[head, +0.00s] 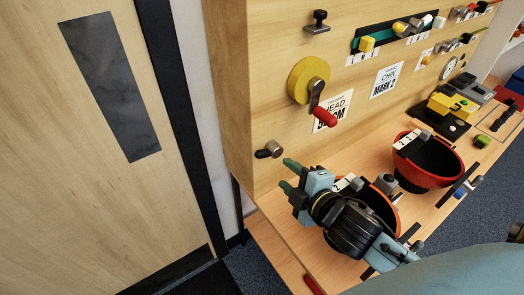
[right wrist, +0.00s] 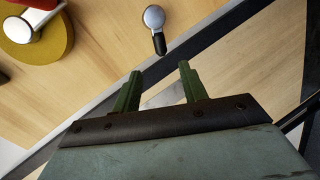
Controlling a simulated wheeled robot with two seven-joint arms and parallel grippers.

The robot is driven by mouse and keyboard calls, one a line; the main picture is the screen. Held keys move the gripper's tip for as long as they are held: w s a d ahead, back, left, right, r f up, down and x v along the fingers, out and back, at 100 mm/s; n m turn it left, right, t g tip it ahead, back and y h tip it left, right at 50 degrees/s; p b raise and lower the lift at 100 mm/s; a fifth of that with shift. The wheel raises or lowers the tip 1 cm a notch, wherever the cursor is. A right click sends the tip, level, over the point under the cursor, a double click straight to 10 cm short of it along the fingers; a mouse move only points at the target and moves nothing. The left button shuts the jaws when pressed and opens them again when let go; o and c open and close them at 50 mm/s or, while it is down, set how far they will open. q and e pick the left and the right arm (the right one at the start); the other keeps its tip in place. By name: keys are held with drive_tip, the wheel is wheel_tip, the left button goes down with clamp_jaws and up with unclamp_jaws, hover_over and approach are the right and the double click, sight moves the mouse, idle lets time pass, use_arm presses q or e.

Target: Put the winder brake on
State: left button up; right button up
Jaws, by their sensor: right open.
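The winder is a yellow drum (head: 308,78) with a crank and a red handle (head: 325,117) on the wooden panel; in the right wrist view the drum (right wrist: 48,47) is at upper left. Below the drum, a small lever with a dark grip and a silver round end (head: 274,148) sticks out of the panel; I take it as the winder brake. My right gripper (head: 288,174) is open and empty, just below and right of this lever. In the right wrist view the lever (right wrist: 155,22) lies beyond the gap between the green fingers (right wrist: 160,70), apart from them. My left gripper is out of view.
A black peg (head: 318,21) sits above the drum. Labelled cards (head: 387,80) are on the panel. A door (head: 95,150) is at left.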

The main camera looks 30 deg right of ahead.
sight(264, 155)
drive_tip(key=x, duration=1)
drive_tip(key=shift+w, duration=0.1)
drive_tip(key=shift+w+f, duration=0.25)
drive_tip(key=shift+w, duration=0.45)
clamp_jaws()
